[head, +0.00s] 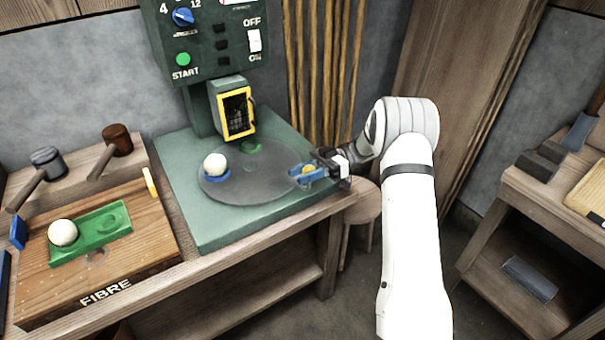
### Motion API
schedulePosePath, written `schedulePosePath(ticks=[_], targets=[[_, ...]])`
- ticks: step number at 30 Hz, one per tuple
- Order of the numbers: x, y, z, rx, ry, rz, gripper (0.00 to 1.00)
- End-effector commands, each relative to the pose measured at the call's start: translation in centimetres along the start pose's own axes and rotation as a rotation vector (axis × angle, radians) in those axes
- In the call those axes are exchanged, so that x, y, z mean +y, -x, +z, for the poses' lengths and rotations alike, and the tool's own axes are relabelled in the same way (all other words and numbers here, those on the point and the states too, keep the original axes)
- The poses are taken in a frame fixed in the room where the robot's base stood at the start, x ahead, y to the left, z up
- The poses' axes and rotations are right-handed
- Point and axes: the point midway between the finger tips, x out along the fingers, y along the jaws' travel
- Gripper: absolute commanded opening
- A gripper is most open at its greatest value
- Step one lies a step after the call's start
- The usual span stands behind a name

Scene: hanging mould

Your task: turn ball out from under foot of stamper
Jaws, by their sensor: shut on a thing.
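The green stamper (206,106) stands at the back, its yellow-framed window (237,111) on the front of its head. A round grey turntable (255,188) lies on its green base. A white ball (215,165) sits in a blue seat (216,178) at the left of the turntable, to the left of the stamper head. A green seat (251,147) shows below the head with no ball visible in it. The foot itself cannot be made out. My gripper (304,171), with blue fingers, is shut on a small yellow knob (308,169) at the turntable's right edge.
A wooden board marked FIBRE (130,268) at left holds a green tray (92,238) with another white ball (63,232). Two mallets (117,140) lie behind it. Wooden poles (322,70) stand close behind the turntable. A stool (362,205) is beside the bench.

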Motion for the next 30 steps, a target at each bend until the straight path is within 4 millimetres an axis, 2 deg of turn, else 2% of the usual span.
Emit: schedulePosePath(ticks=[3, 4, 11, 20, 23, 26, 30], targets=[[0.1, 0.1, 0.0, 0.000, 0.003, 0.008, 0.00], [0.1, 0.2, 0.0, 0.000, 0.003, 0.008, 0.33], [0.0, 0.3, -0.1, 0.001, 0.003, 0.010, 0.52], [-0.1, 0.6, -0.1, 0.002, 0.002, 0.011, 0.53], [-0.1, 1.5, -0.2, 0.002, 0.003, 0.012, 0.53], [-0.2, 3.2, -0.2, 0.002, 0.003, 0.014, 0.53], [-0.2, 3.9, -0.8, 0.002, 0.001, 0.011, 0.53]])
